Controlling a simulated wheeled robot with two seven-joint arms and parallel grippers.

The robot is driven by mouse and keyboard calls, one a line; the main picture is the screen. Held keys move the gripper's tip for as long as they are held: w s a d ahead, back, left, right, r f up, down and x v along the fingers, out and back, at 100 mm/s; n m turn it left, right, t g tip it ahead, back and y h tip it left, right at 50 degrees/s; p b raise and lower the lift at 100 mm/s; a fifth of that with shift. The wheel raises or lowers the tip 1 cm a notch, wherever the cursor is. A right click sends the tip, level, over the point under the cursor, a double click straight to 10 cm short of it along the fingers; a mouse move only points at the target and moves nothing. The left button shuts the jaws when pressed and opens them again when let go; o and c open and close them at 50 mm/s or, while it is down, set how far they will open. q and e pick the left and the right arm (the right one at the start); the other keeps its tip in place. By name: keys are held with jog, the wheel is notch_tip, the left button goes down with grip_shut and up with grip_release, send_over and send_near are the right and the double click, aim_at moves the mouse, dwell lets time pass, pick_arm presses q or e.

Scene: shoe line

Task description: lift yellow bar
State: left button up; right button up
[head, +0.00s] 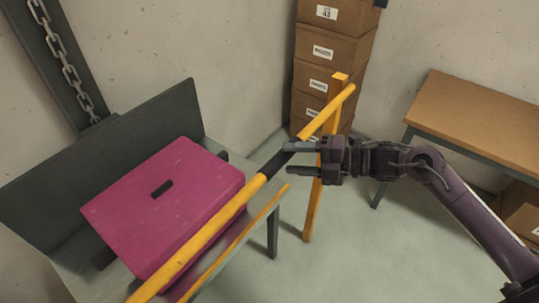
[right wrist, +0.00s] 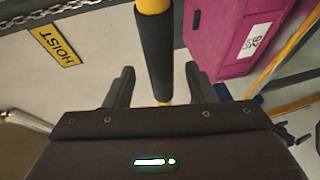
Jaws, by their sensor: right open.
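The yellow bar (head: 215,225) runs slanting from the lower edge up to the right in the head view, in front of a pink box. It has a black sleeve (head: 276,162) near its middle. Its upper right end lies by the top of a yellow post (head: 312,205). My right gripper (head: 290,159) is open, with its fingertips at the sleeve. In the right wrist view the sleeve (right wrist: 156,50) shows between the two fingers (right wrist: 160,88), with a gap on each side. I cannot tell how deep it sits between them. My left gripper is not in view.
The pink box (head: 165,205) sits on a grey bench (head: 60,265) at left. Stacked cartons (head: 330,50) stand behind the post. A wooden-topped table (head: 480,110) is at right. A chain (head: 60,50) hangs at upper left. A HOIST sign (right wrist: 58,45) shows in the wrist view.

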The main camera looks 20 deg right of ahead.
aim_at(274, 157)
jog(key=p+x, duration=0.1)
jog(key=x, duration=0.3)
jog(key=shift+w+r, duration=0.1)
jog(key=shift+w, duration=0.15)
jog(key=shift+w+a+f, duration=0.25)
jog(key=shift+a, duration=0.35)
grip_shut()
